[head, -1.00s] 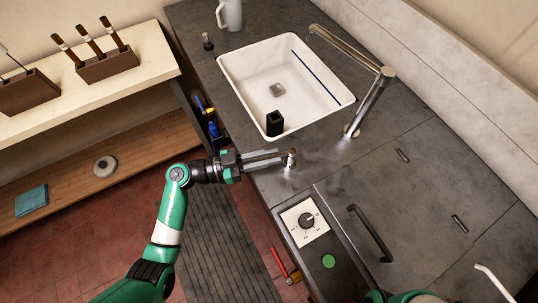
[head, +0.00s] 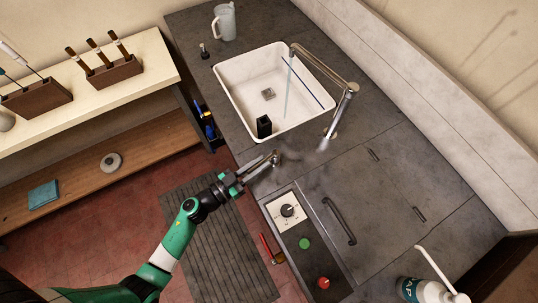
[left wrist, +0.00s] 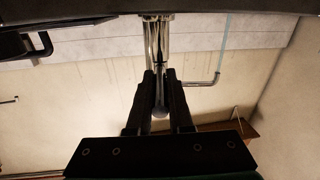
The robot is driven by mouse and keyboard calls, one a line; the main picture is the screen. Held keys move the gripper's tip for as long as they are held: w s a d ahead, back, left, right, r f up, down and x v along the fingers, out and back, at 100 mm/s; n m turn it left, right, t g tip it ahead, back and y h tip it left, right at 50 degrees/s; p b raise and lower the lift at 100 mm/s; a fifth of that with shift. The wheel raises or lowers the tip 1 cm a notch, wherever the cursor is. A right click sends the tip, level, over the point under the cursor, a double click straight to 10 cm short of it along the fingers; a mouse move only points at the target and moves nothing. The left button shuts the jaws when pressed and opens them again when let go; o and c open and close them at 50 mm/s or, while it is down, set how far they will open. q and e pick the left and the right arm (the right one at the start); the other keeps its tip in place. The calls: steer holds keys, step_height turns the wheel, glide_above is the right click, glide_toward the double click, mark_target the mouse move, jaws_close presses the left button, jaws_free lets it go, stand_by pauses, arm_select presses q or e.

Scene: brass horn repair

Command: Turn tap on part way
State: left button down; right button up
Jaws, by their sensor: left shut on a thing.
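The tap (head: 345,100) is a chrome spout arching over the white sink (head: 225,90). A thin stream of water (head: 288,92) falls from its end into the basin. The tap's small metal lever (head: 276,157) stands on the counter at the sink's front right. My left gripper (head: 262,164) reaches in over the counter edge and is shut on the lever. In the left wrist view the lever (left wrist: 158,100) is between the two dark fingers (left wrist: 160,98), and the spout (left wrist: 205,81) and water show behind. My right gripper is out of view.
A black block (head: 264,126) stands in the sink. A mug (head: 225,22) is at the back. A dial panel (head: 287,211), a black handle (head: 340,221) and a soap bottle (head: 425,291) are toward the front. The dark counter between lever and panel is clear.

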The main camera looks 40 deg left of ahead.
arm_select(q)
steer(key=c, duration=0.8)
jaws_free()
steer(key=shift+p+v, duration=1.25)
steer(key=shift+v, duration=4.6)
